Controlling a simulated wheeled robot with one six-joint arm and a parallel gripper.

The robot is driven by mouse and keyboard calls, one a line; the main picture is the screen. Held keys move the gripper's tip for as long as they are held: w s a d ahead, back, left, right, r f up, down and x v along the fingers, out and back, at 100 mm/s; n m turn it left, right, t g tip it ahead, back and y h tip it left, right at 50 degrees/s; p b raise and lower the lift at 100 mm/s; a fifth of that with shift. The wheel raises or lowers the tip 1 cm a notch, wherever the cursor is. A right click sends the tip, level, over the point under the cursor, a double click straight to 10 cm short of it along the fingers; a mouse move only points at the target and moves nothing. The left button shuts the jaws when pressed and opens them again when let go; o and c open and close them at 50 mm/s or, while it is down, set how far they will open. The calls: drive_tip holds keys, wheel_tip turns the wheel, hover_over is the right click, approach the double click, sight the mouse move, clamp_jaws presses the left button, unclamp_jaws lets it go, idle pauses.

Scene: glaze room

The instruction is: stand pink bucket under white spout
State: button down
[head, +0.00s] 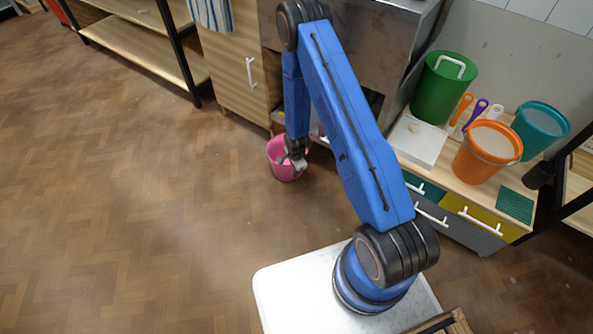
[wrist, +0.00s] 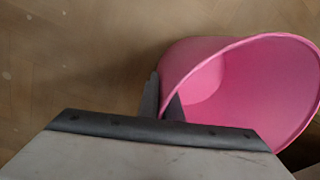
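The pink bucket (head: 283,168) is in front of the steel unit in the head view, low near the floor. I cannot tell whether it touches the floor. My gripper (head: 296,160) is at its rim. In the wrist view the pink bucket (wrist: 245,85) fills the right side with its open mouth showing. The fingers of my gripper (wrist: 162,100) are on either side of the bucket's near wall, one outside and one inside, closed on the rim. I cannot make out a white spout; my arm covers part of the steel unit.
A low cabinet at right holds a green bucket (head: 441,88), an orange bucket (head: 484,153), a teal bucket (head: 541,127) and a white tray (head: 418,143). A wooden cabinet (head: 233,75) and a shelf rack (head: 135,45) stand at the back left. The wooden floor (head: 130,200) at left is clear.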

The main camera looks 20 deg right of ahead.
drive_tip(key=shift+w+d, duration=0.55)
drive_tip(key=shift+d, duration=0.15)
drive_tip(key=shift+w+d+f, duration=0.1)
drive_tip(key=shift+f, duration=0.65)
drive_tip(key=c, duration=2)
unclamp_jaws()
